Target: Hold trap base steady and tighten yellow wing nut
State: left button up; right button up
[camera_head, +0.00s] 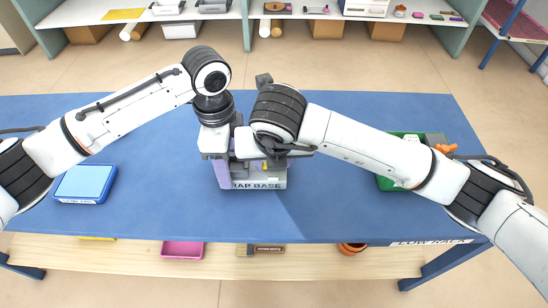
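The trap base (257,184) is a grey block with its name on the front, partly hidden, standing upright on the blue table. A purple part (221,174) stands at its left side. A small yellow piece (264,166), probably the wing nut, shows just above the front face, partly hidden by my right arm. My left gripper (214,150) points down over the left side of the trap base; its fingertips do not show clearly. My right gripper (268,157) is above the middle of the base, close to the yellow piece, its fingers mostly hidden by the wrist. Contact cannot be told for either.
A blue tray (85,183) lies at the table's left. A green bin (388,183) with orange items (445,149) is at the right, partly behind my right arm. The blue table (330,215) is clear in front of the base. Shelves stand behind, and a lower shelf runs below.

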pick_arm(q)
jog(key=shift+a, duration=0.1)
pick_arm(e)
jog(key=shift+r+m, duration=0.1)
jog(key=shift+m, duration=0.4)
jog(key=o, duration=1.1)
jog(key=shift+c, duration=0.2)
jog(key=v, duration=1.2)
jog(key=shift+a, duration=0.25)
pick_arm(q)
jog(key=o, duration=1.1)
